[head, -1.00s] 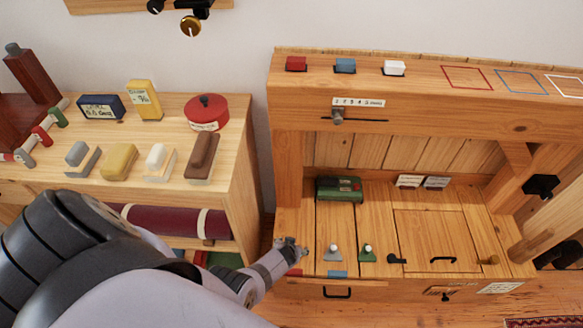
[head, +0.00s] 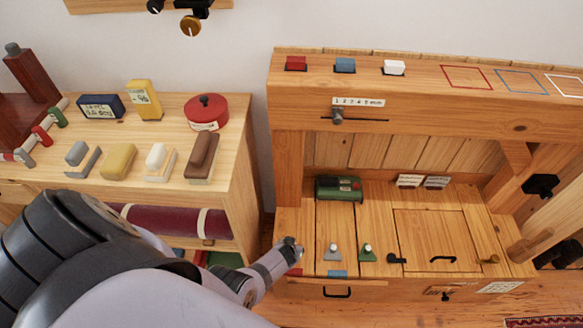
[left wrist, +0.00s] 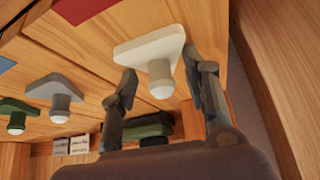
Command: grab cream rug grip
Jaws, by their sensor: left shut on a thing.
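The cream rug grip (left wrist: 150,48) is a pale triangular plate with a round-ended knob, seen in the left wrist view on the wooden surface. My left gripper (left wrist: 160,76) has its two fingers on either side of the knob and is shut on it. In the head view my left gripper (head: 292,246) is at the left front of the wooden bench top, and it mostly hides the cream grip there. A grey grip (head: 332,253) and a green grip (head: 367,253) of like shape stand to its right. My right gripper is not in view.
A green box-like object (head: 339,188) stands at the back left of the bench top. A black handle (head: 443,259) and a lidded panel lie to the right. The side shelf (head: 228,165) with blocks and a red tin (head: 208,112) stands left.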

